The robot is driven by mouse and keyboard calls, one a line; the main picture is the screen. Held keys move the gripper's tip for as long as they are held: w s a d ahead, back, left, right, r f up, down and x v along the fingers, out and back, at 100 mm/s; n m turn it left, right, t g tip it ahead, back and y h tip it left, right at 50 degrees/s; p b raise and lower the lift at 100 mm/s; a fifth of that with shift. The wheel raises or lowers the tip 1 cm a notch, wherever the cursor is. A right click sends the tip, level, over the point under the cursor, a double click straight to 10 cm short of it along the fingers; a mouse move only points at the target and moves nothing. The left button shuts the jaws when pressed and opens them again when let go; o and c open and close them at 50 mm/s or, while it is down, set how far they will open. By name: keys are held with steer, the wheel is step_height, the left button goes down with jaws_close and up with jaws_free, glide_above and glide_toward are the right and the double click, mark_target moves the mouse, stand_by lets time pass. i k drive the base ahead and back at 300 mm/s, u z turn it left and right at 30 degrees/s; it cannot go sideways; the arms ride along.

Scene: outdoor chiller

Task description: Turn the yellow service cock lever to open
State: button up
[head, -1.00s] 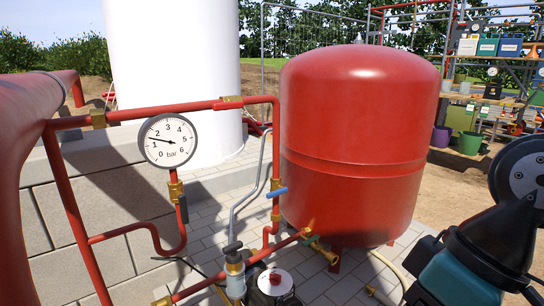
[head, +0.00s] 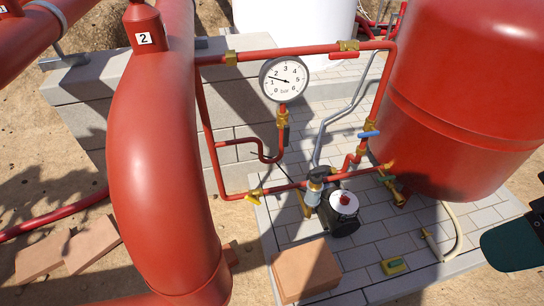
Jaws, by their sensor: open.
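The yellow service cock lever (head: 253,199) shows in the head view at the lower left of the red pipe loop (head: 207,135). It is small and sits by a brass fitting on the low horizontal pipe, slanting down to the right. Whether the cock is open or shut I cannot tell at this size. My gripper is not in view. Only a dark teal part of my arm shows at the right edge, well away from the lever.
A pressure gauge (head: 285,79) sits on the pipe loop. A blue lever (head: 369,134), a pump (head: 340,212) and a large red tank (head: 455,100) lie to the right. A thick red pipe (head: 160,150) stands left. A terracotta block (head: 305,270) lies in front.

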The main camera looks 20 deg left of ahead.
mark_target(256, 201)
steer(key=u, duration=1.15)
steer(key=i, duration=0.35)
steer(key=z, duration=0.75)
